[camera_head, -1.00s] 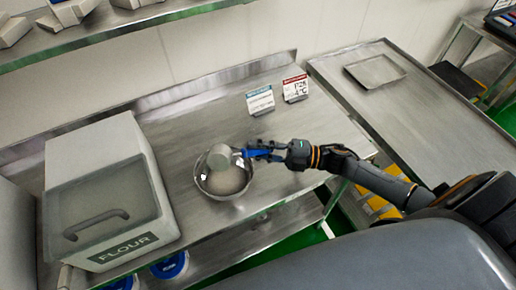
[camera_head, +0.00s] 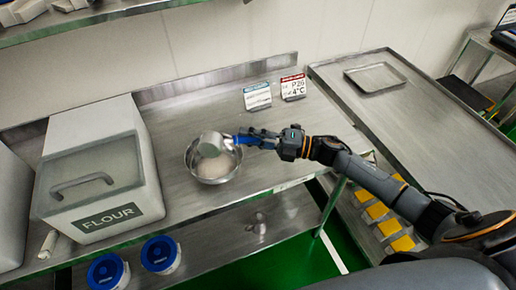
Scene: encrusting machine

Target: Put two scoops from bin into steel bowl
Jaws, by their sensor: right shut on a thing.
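My right gripper (camera_head: 250,138) is shut on the blue handle of a metal scoop. The scoop's cup (camera_head: 212,144) is over the back part of the steel bowl (camera_head: 225,179); its inside is hard to make out. The bowl stands on the steel table and holds pale, flour-like material (camera_head: 214,167). The white bin (camera_head: 135,190) marked FLOUR stands left of the bowl, with its grey handled lid (camera_head: 95,170) down. My left gripper is not in view.
Two small sign cards, one blue (camera_head: 257,97) and one red (camera_head: 293,87), stand behind the bowl. A flat tray (camera_head: 375,77) lies on the right table. Blue-lidded tubs (camera_head: 160,254) are below the table. The table right of the bowl looks clear.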

